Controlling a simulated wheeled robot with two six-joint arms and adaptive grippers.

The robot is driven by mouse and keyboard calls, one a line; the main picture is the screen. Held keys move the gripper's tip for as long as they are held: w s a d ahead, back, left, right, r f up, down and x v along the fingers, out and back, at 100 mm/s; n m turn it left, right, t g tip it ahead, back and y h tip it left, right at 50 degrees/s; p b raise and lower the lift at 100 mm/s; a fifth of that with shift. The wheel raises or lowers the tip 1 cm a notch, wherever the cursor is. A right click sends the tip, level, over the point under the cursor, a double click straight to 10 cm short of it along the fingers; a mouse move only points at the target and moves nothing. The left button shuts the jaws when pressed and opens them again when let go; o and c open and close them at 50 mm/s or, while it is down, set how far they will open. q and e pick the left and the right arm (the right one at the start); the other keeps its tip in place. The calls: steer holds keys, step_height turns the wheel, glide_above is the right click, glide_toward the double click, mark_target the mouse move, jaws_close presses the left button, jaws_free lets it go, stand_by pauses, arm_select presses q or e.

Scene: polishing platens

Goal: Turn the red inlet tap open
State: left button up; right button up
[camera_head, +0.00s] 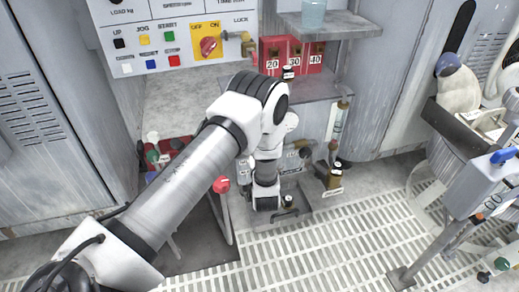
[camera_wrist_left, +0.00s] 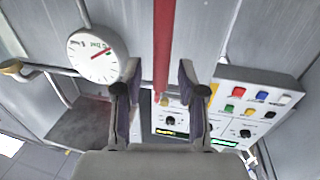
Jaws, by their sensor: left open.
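In the left wrist view a long red bar (camera_wrist_left: 162,35) runs down from the top edge into the gap between my left gripper's fingers. It looks like the red tap's handle, but I cannot see what it joins. My left gripper (camera_wrist_left: 159,68) is open, with a finger on each side of the bar; contact cannot be told. In the head view my left arm reaches down to the lower pipework, and its wrist hides the fingertips and the tap. My right gripper is not in view.
A round white gauge (camera_wrist_left: 97,54) stands beside the left finger in the wrist view. The head view shows a control panel (camera_head: 150,42) above, red numbered boxes (camera_head: 291,52), a red ball knob (camera_head: 221,184) left of my wrist and a brass valve (camera_head: 331,176) to its right.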

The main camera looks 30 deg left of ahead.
arm_select(q)
steer(key=shift+w+a, duration=0.1)
steer(key=shift+w, duration=0.05)
steer(key=shift+c, duration=0.2)
jaws_close()
steer(key=shift+r, duration=0.1)
